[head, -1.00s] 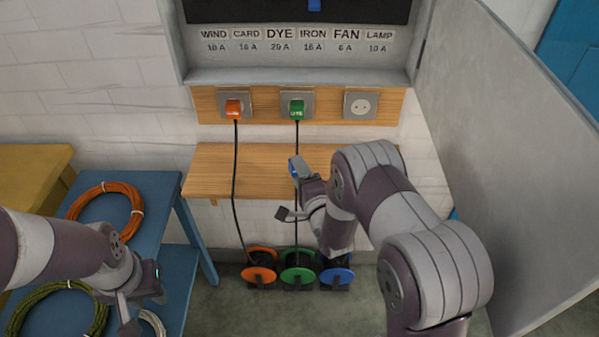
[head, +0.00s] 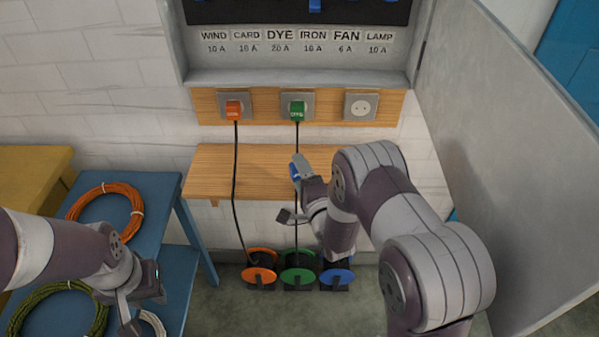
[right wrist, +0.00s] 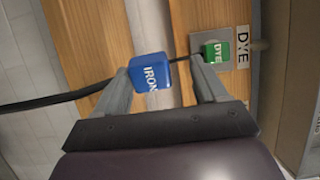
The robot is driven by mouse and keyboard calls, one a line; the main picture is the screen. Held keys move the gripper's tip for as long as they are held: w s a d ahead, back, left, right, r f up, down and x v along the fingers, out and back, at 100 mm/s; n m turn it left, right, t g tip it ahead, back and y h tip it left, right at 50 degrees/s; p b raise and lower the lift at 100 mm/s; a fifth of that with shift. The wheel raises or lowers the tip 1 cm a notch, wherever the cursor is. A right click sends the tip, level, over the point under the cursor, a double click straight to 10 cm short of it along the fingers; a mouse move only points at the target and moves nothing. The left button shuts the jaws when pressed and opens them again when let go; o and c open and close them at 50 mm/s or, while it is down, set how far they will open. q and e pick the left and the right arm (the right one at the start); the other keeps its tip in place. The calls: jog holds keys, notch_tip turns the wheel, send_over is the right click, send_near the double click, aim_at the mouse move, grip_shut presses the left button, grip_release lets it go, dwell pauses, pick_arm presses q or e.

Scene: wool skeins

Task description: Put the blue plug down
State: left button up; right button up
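The blue plug (right wrist: 150,72), marked IRON, is between the fingers of my right gripper (right wrist: 162,82) in the right wrist view. It is close to the left finger, with a gap to the right finger, so the gripper looks open. In the head view the blue plug (head: 294,173) shows by the upper finger of my right gripper (head: 292,190), in front of the wooden shelf (head: 225,172). Whether it rests on the shelf is unclear. My left gripper (head: 143,298) is open and empty over the blue table.
An orange plug (head: 234,110) and a green plug (head: 297,110) sit in sockets; the right socket (head: 361,106) is empty. Their black cables hang across the shelf. Orange, green and blue reels (head: 337,277) stand below. A grey door (head: 500,130) is at right.

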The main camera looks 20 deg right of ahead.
jog(key=s+d+r+n+g+h, duration=0.1)
jog(key=s+r+n+g, duration=0.1)
jog(key=s+n+g, duration=0.6)
jog(key=s+r+n+g, duration=0.2)
jog(key=s+n+g, duration=0.6)
jog(key=s, duration=0.9)
jog(key=shift+d+r+n+g+h, duration=0.25)
jog(key=shift+d+n+g+h, duration=0.05)
jog(key=shift+d+n+h, duration=0.1)
